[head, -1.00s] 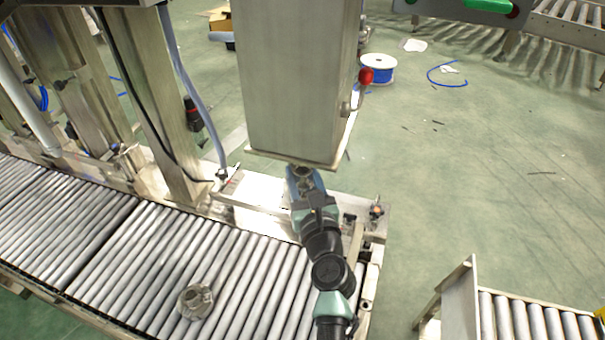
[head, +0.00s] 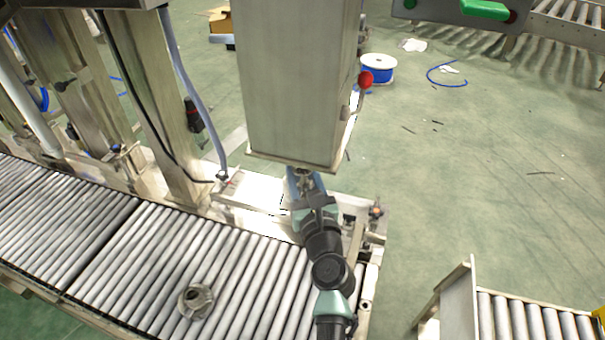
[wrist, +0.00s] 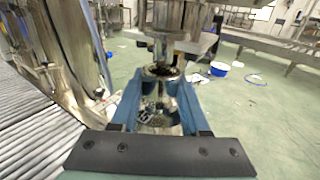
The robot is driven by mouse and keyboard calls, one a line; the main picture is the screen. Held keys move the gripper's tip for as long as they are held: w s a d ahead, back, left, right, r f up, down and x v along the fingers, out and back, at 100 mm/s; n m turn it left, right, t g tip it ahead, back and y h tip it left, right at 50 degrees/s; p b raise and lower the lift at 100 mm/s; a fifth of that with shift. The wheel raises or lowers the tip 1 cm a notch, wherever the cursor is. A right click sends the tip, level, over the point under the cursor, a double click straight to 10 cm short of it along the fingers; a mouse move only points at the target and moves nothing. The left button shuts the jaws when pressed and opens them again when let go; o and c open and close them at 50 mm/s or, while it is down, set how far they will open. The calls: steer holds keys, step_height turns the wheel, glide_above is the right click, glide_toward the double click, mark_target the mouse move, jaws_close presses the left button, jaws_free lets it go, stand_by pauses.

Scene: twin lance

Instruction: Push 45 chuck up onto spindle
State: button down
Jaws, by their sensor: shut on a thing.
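My gripper (wrist: 158,105) has blue fingers closed on both sides of a shiny metal chuck (wrist: 160,118) in the wrist view. The chuck stands upright with its round, dark opening facing up. The metal spindle (wrist: 163,45) hangs down right above the opening; I cannot tell whether its tip is inside the chuck or just above it. In the head view my gripper (head: 302,186) is under the tall metal housing (head: 297,85), and the held chuck is mostly hidden.
A second metal chuck-like piece (head: 196,301) rests on the roller conveyor (head: 150,262) at left. Steel posts (head: 150,110) and a hose stand left of the housing. A red knob (head: 365,79) sticks out at its right. The floor to the right is mostly clear.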

steer(key=shift+r+p, duration=1.55)
steer(key=shift+r, duration=0.15)
steer(key=shift+c, duration=1.7)
jaws_free()
steer(key=shift+f, duration=0.3)
steer(key=p+v, duration=0.1)
steer(key=v, duration=0.5)
steer(key=p+v, duration=0.1)
steer(key=v, duration=0.6)
steer(key=shift+r, duration=0.2)
